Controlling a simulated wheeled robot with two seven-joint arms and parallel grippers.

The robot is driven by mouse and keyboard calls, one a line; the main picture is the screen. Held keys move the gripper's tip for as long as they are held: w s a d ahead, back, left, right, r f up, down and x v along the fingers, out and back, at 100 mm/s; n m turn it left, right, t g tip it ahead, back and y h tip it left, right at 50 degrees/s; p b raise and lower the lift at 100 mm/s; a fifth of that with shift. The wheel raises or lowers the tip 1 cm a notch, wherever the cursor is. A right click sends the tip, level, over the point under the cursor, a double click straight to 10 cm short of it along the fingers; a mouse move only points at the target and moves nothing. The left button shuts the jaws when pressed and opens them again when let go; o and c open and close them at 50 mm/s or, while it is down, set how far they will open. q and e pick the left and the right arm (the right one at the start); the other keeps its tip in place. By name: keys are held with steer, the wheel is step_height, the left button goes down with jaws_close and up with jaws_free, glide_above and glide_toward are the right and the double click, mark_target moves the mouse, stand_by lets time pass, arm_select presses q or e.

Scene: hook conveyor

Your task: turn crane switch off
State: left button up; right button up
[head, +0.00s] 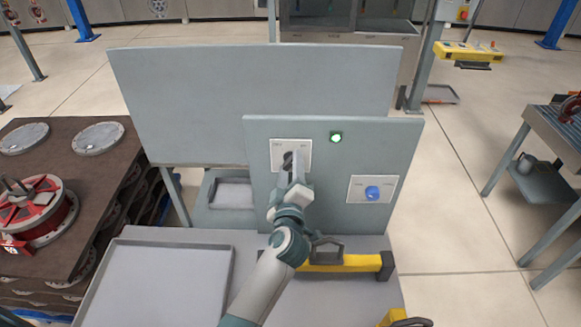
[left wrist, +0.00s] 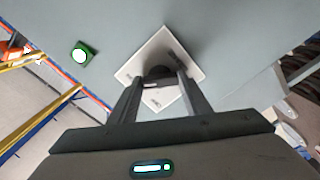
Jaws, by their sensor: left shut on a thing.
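The crane switch is a dark knob on a white plate (head: 304,146) at the upper left of the grey panel (head: 262,186). My left gripper (head: 289,158) is at this plate and shut on the knob, which it mostly hides in the head view. In the left wrist view the dark switch knob (left wrist: 158,72) sits between the two fingers of my left gripper (left wrist: 157,82), on its white plate (left wrist: 152,47). A green lamp (head: 336,137) right of the plate is lit; it also shows in the left wrist view (left wrist: 83,54). My right gripper is not in view.
A blue button (head: 372,193) on a white plate is at the panel's lower right. Below the panel, a table holds a grey tray (head: 150,290) and a yellow bar with black ends (head: 345,263). A brown table (head: 75,180) with red parts stands at left.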

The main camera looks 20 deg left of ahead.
arm_select(q)
steer(key=n, duration=0.6)
steer(key=shift+f+n, duration=0.1)
steer(key=shift+n, duration=0.2)
steer(key=n, duration=0.4)
steer(key=shift+n, duration=2.1)
steer(key=o, duration=1)
steer(key=shift+o, duration=0.2)
steer(key=shift+s, duration=0.1)
